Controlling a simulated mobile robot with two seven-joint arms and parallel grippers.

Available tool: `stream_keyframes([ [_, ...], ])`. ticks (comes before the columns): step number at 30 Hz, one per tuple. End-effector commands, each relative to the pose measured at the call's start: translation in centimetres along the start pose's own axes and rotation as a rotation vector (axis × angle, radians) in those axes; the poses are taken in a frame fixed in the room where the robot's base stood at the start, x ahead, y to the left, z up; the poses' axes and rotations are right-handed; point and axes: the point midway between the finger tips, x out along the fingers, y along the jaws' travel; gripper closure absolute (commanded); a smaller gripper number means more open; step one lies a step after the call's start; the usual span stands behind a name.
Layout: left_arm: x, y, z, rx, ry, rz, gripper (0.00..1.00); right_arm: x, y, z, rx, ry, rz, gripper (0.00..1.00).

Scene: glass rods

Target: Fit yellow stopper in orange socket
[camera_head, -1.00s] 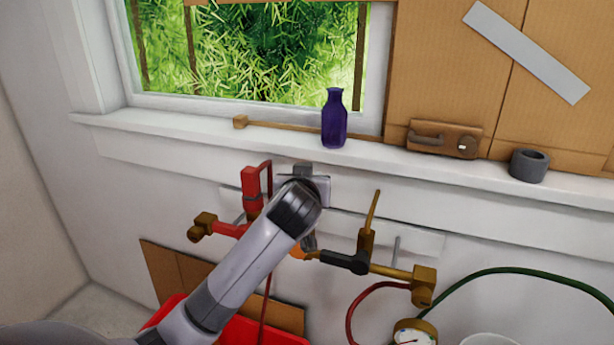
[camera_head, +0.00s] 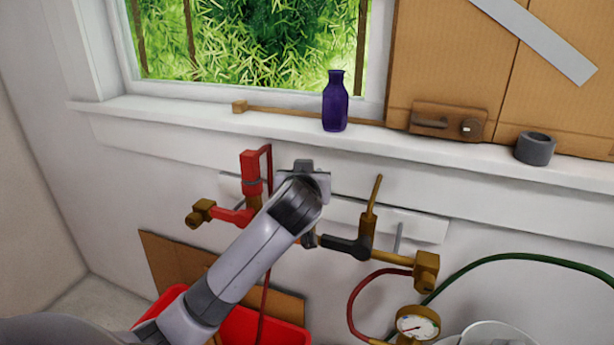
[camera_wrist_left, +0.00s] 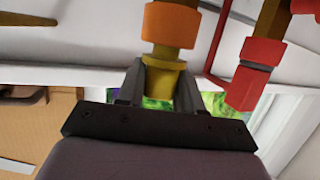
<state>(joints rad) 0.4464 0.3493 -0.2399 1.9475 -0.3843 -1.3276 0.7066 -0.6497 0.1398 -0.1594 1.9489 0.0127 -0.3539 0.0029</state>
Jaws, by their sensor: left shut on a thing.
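In the left wrist view my left gripper (camera_wrist_left: 160,72) is shut on the yellow stopper (camera_wrist_left: 165,79), with one dark finger on each side of it. The orange socket (camera_wrist_left: 171,24) is straight beyond the fingertips, in line with the stopper. A yellow-brass section shows between the orange ring and the fingers. I cannot tell how deep the stopper sits in the socket. In the head view my left arm's wrist covers the stopper and the socket. My right gripper is in neither view.
A red valve part (camera_head: 250,172) stands close beside my left wrist. A brass pipe (camera_head: 392,256) with an upright lever (camera_head: 371,205) runs to the right. A gauge (camera_head: 417,323) hangs below. A purple bottle (camera_head: 335,103) stands on the window sill (camera_head: 215,121).

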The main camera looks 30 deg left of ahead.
Motion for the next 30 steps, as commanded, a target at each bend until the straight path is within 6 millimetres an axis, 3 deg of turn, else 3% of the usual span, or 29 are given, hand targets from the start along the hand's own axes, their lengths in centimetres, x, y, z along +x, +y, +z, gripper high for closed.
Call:
stream_keyframes([
  [30, -0.04, 0.01, -0.03, 0.001, 0.0, -0.001, 0.94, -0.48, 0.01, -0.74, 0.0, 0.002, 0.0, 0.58],
])
